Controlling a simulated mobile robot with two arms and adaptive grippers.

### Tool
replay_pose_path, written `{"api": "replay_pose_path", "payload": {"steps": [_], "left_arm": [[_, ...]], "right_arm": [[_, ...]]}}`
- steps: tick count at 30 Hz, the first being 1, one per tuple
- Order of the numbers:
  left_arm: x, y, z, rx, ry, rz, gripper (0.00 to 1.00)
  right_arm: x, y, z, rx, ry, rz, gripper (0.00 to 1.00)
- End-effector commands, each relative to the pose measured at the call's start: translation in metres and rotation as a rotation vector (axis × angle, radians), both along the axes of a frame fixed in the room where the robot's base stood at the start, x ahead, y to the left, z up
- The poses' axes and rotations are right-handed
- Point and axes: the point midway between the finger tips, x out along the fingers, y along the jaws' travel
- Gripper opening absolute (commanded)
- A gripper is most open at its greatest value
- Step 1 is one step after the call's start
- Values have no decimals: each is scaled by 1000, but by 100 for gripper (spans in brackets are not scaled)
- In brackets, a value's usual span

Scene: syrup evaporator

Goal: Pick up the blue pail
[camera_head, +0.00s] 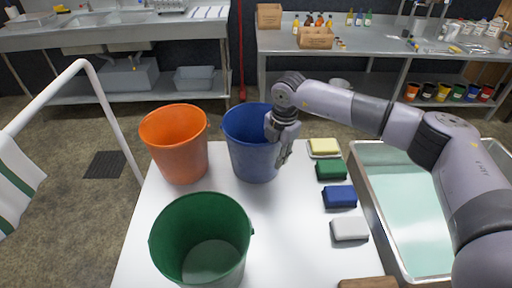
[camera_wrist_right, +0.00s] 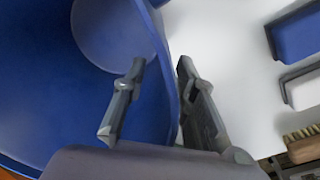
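The blue pail (camera_head: 248,145) stands upright on the white table (camera_head: 295,240), behind the green pail (camera_head: 198,250) and right of the orange pail (camera_head: 180,150). My right gripper (camera_head: 284,152) points down at the right side of the blue pail's rim. In the right wrist view, the fingers (camera_wrist_right: 162,72) are apart, with the blue pail's wall (camera_wrist_right: 172,60) between them. One finger is inside the pail and the other outside. A gap shows between the inner finger and the wall; the outer finger is close to it. My left gripper is not in view.
Yellow (camera_head: 324,147), green (camera_head: 331,169), blue (camera_head: 340,196) and white (camera_head: 349,229) sponges line the table's right side. A brush (camera_head: 368,283) lies at the front. A metal basin (camera_head: 422,272) stands to the right. A white rail (camera_head: 115,120) rises at left.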

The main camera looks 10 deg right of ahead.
Motion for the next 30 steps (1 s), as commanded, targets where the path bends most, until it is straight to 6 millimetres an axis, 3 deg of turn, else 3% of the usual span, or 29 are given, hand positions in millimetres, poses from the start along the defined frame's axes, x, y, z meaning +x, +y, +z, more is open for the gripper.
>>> {"api": "replay_pose_path", "payload": {"steps": [3, 15, 30], "left_arm": [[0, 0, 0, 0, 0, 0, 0], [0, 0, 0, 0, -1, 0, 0], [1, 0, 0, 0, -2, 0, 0]], "right_arm": [[0, 0, 0, 0, 0, 0, 25], [0, 0, 0, -1, 1, 0, 0], [0, 0, 1, 0, 0, 0, 0]]}}
